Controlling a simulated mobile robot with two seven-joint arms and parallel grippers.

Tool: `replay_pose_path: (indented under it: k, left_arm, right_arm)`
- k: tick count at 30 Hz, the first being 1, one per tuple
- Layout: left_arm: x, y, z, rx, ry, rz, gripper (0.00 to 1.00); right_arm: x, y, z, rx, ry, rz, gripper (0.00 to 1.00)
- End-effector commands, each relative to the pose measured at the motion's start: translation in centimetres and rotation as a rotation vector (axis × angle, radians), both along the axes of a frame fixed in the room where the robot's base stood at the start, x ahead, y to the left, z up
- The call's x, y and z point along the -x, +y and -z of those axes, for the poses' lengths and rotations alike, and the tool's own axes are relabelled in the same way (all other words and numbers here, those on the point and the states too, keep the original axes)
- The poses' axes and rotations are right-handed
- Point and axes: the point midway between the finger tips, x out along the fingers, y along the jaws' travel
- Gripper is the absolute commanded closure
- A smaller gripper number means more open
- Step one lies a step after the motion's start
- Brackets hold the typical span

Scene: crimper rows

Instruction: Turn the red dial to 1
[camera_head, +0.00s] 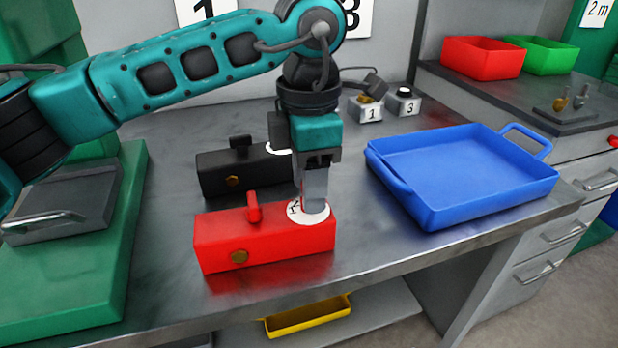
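A red box (225,238) sits near the front of the steel workbench, with a red lever (253,207) on top and a brass round piece on its front. Its white dial (293,212) lies on the right part of the top. A dark mark shows on the dial's left side, but I cannot read it. My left gripper (314,196) points straight down with its fingertips at the dial. The fingers hide the dial's middle, and I see them from the side, so their gap does not show. My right gripper is out of view.
A similar black box (220,174) with its own dial stands just behind. A blue tray (470,180) lies to the right. Small blocks marked 1 (372,114) and 3 (410,107) stand at the back. A green block (120,250) is at left.

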Motion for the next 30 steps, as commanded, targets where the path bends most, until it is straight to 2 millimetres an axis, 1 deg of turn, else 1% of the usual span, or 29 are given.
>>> replay_pose_path:
  k: [1, 9, 14, 20, 26, 30]
  left_arm:
    - [0.0, 0.0, 0.0, 0.0, 0.0, 0.0, 0.58]
    - [0.0, 0.0, 0.0, 0.0, 0.0, 0.0, 0.84]
    - [0.0, 0.0, 0.0, 0.0, 0.0, -0.007, 0.84]
    - [0.0, 0.0, 0.0, 0.0, -0.001, -0.064, 0.84]
    - [0.0, 0.0, 0.1, 0.0, 0.0, -0.194, 0.84]
    - [-0.1, 0.0, 0.1, 0.001, -0.001, -0.319, 0.84]
  right_arm:
    - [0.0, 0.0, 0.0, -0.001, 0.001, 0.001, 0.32]
    - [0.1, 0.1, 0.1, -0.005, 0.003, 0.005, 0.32]
    - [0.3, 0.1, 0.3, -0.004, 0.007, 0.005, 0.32]
    - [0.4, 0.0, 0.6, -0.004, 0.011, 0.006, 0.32]
    - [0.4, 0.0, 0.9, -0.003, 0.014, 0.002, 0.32]
    - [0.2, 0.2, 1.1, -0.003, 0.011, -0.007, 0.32]
